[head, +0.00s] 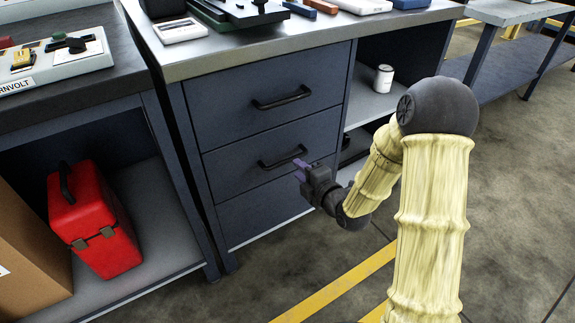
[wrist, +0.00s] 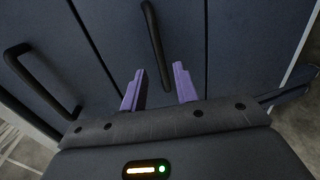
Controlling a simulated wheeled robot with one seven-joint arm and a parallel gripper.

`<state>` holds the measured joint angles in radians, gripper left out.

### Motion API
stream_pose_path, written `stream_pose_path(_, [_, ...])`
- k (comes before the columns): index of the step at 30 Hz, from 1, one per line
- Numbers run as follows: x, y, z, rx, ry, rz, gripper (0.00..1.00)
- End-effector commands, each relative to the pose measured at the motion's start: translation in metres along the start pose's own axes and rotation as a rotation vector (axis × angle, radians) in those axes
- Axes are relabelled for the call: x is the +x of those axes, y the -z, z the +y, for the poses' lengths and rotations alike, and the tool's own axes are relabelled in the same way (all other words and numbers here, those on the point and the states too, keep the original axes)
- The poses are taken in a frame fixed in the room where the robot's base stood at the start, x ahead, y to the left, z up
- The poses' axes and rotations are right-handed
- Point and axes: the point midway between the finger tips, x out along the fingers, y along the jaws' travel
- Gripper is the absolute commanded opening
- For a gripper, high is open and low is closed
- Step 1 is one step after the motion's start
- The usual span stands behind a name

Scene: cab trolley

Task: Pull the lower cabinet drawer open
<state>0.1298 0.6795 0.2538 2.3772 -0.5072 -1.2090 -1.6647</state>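The dark blue cabinet front (head: 235,120) shows three stacked panels. The top one has a black bar handle (head: 282,98). The middle drawer has a similar handle (head: 280,160), and the panel (head: 260,212) below it shows no handle. My gripper (head: 300,170) is at the right end of the middle handle, with purple fingers. In the wrist view my gripper (wrist: 159,70) is open, and the middle handle (wrist: 153,40) runs down between its two fingers. I cannot tell whether they touch it. The top handle (wrist: 38,80) is at the left. All drawers look closed.
Open shelves with a white can (head: 383,78) are right of the drawers. A red toolbox (head: 95,225) and a cardboard box (head: 30,250) sit in the left bench. Devices lie on the worktop (head: 215,55). The floor in front, with a yellow line (head: 340,285), is clear.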

Motion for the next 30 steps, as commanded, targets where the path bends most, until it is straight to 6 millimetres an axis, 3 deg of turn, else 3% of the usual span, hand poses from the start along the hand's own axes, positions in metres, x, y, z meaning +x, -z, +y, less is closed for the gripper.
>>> stream_pose_path(6, [0.040, 0.001, -0.003, 0.000, -0.002, 0.001, 0.30])
stream_pose_path(12, [0.066, 0.000, -0.002, 0.001, 0.000, 0.001, 0.30])
stream_pose_path(23, [0.072, 0.000, 0.000, 0.001, 0.000, 0.000, 0.30])
stream_pose_path(28, [0.072, 0.000, 0.000, 0.001, 0.000, 0.000, 0.00])
stream_pose_path(30, [0.072, 0.000, 0.000, 0.001, 0.000, 0.000, 0.00])
